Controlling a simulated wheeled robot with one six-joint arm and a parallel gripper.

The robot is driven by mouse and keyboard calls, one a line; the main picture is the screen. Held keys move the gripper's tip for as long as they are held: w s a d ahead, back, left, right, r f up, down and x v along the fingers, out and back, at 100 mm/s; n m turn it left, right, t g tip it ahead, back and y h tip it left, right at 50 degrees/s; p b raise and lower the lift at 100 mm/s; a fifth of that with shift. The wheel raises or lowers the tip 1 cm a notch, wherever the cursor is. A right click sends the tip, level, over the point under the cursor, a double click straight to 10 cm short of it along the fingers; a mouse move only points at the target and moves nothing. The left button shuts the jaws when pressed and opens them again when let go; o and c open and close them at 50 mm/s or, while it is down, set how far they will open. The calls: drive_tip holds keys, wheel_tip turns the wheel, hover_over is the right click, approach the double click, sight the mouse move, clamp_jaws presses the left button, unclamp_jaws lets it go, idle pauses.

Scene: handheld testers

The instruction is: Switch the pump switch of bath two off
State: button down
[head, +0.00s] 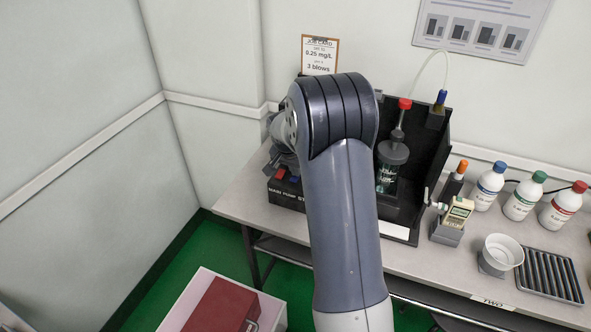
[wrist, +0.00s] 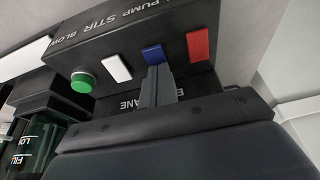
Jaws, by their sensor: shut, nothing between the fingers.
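In the wrist view a dark control box (wrist: 190,18) carries a row of controls: a red switch (wrist: 198,45), a blue switch (wrist: 153,55), a white switch (wrist: 117,68) and a round green button (wrist: 82,82). The printed words PUMP, STIR and BLOW run along its edge, PUMP lying nearest the blue switch. My gripper (wrist: 154,72) is shut and empty, its tips at the lower end of the blue switch. I cannot tell whether they touch it. The head view shows the box's front (head: 286,194) left of my arm, which hides much of it.
The bench's front edge bears a TWO label (head: 487,302). A dark glass vessel (head: 390,178) stands in a black stand right of my arm. A handheld tester (head: 457,213), white cup (head: 503,251), ribbed tray (head: 549,275) and several bottles (head: 522,201) stand further right. A wall is at left.

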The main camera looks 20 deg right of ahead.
drive_tip(key=shift+s+a+f+b, duration=0.2)
drive_tip(key=shift+s+a+b, duration=0.15)
drive_tip(key=shift+s+a, duration=0.25)
drive_tip(key=shift+r, duration=0.1)
drive_tip(key=shift+a+r, duration=0.1)
drive_tip(key=shift+r, duration=0.3)
drive_tip(key=v, duration=1)
drive_tip(key=shift+r, duration=0.1)
drive_tip(key=r, duration=0.1)
drive_tip(key=r+p, duration=0.1)
drive_tip(key=d+r, duration=0.1)
drive_tip(key=shift+w+r+p, duration=0.2)
drive_tip(key=shift+w+p, duration=0.1)
drive_tip(key=shift+w, duration=0.05)
